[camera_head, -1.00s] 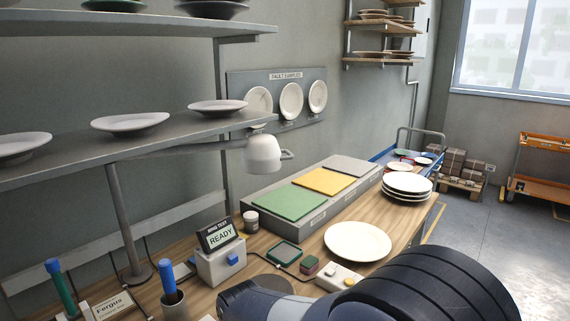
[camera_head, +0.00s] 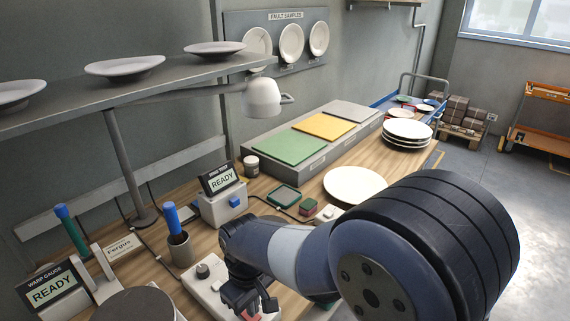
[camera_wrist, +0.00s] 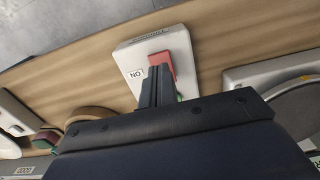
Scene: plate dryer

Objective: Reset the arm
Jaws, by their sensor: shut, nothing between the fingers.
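My gripper (camera_head: 248,298) is low at the bottom middle of the head view, over the wooden bench. In the wrist view its fingers (camera_wrist: 158,72) are together and empty. They lie in front of a white switch box (camera_wrist: 140,54) marked ON, with a red rocker (camera_wrist: 161,70) and a bit of green beside the fingertips. I cannot tell whether the fingers touch the rocker. My arm covers much of the lower right in the head view.
A white device with a knob (camera_head: 203,271) is left of my gripper. A cup holding a blue-handled tool (camera_head: 181,252), a READY display (camera_head: 221,179) and a warp gauge (camera_head: 52,288) stand nearby. A plate (camera_head: 354,184) and a plate stack (camera_head: 407,130) lie farther back.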

